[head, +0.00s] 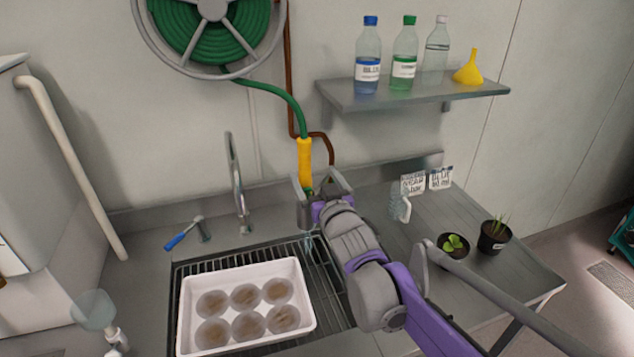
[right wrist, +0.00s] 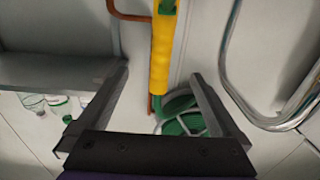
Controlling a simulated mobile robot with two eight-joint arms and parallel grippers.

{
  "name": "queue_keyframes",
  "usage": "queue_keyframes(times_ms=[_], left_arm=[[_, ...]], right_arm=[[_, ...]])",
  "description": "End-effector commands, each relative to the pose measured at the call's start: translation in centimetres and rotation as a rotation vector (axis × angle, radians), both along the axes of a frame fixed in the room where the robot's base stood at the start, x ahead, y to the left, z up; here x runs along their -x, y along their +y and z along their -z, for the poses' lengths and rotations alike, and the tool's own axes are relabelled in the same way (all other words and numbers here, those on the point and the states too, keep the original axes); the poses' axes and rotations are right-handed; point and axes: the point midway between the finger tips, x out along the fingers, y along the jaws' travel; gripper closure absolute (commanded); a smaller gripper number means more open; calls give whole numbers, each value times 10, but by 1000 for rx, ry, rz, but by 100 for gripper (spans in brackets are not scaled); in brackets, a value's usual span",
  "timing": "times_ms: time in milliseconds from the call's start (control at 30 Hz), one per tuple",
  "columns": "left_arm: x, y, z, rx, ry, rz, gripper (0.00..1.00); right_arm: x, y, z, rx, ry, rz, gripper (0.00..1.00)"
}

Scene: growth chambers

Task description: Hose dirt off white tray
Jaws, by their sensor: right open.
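A white tray (head: 304,296) lies on the black grate of the sink, with several round brown dirt patches on its floor. A yellow hose handle (head: 304,160) hangs upright against the back wall on a green hose (head: 285,92). My right gripper (head: 322,186) is open at the lower part of the handle. In the right wrist view the yellow handle (right wrist: 162,52) shows between the two spread fingers of the right gripper (right wrist: 160,78), with gaps on both sides. How far it reaches between them in depth I cannot tell. My left gripper is not in view.
A chrome faucet (head: 237,185) and a blue-handled lever (head: 181,239) stand behind the grate. A shelf (head: 420,95) with bottles and a yellow funnel hangs right of the handle. Two potted plants (head: 494,237) stand on the right counter. A hose reel (head: 212,75) hangs above.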

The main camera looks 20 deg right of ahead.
Motion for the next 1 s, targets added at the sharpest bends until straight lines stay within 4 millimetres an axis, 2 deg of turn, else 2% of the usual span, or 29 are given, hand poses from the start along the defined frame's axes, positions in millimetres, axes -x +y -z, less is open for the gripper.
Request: queue_keyframes(times_ms=[600,1000], left_arm=[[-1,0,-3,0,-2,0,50],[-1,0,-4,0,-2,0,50]], right_arm=[[-62,2,0,0,1,0,0],[-77,3,0,0,2,-1,0]])
